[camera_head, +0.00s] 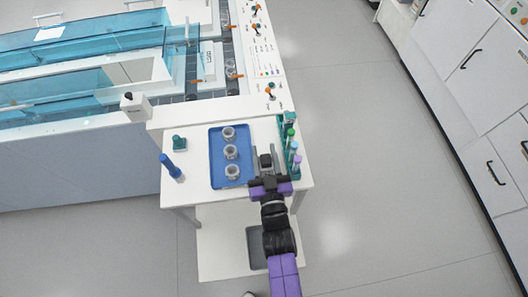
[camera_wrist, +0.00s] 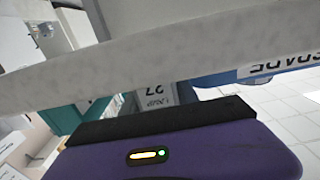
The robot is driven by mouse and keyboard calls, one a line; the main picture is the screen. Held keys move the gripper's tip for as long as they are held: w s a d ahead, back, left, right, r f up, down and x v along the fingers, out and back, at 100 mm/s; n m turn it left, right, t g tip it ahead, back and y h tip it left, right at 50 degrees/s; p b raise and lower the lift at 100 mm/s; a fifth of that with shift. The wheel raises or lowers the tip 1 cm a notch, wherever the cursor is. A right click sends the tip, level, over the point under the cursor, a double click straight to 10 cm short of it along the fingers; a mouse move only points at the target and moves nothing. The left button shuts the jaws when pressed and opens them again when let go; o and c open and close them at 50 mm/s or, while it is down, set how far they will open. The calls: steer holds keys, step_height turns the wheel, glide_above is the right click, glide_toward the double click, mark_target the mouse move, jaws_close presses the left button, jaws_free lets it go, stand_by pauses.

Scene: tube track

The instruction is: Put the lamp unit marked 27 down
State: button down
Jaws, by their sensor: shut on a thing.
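My gripper (camera_head: 266,168) is over the right part of the small white table, between the blue tray and the tube rack. It is shut on a small dark grey unit (camera_head: 265,160), which shows between its fingers. In the wrist view, a pale label reading 27 upside down marks the lamp unit (camera_wrist: 156,94), just beyond the dark edge of my purple gripper body. A large pale grey shape crosses the top of that view and hides much of the unit. I cannot tell whether the unit touches the table.
The blue tray (camera_head: 217,181) holds three grey ring-shaped pieces. A green rack with capped tubes (camera_head: 290,145) stands close at right. Bare tabletop lies left of the tray.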

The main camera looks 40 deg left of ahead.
steer(key=shift+f, duration=0.25)
steer(key=c, duration=0.9)
jaws_free()
steer(key=shift+r, duration=0.1)
steer(key=shift+r, duration=0.15)
steer(key=shift+s+d, duration=0.2)
steer(key=shift+d, duration=0.05)
steer(key=v, duration=1.1)
steer(key=shift+s+d+b, duration=0.1)
steer(key=shift+s+b, duration=0.05)
steer(key=shift+b, duration=0.2)
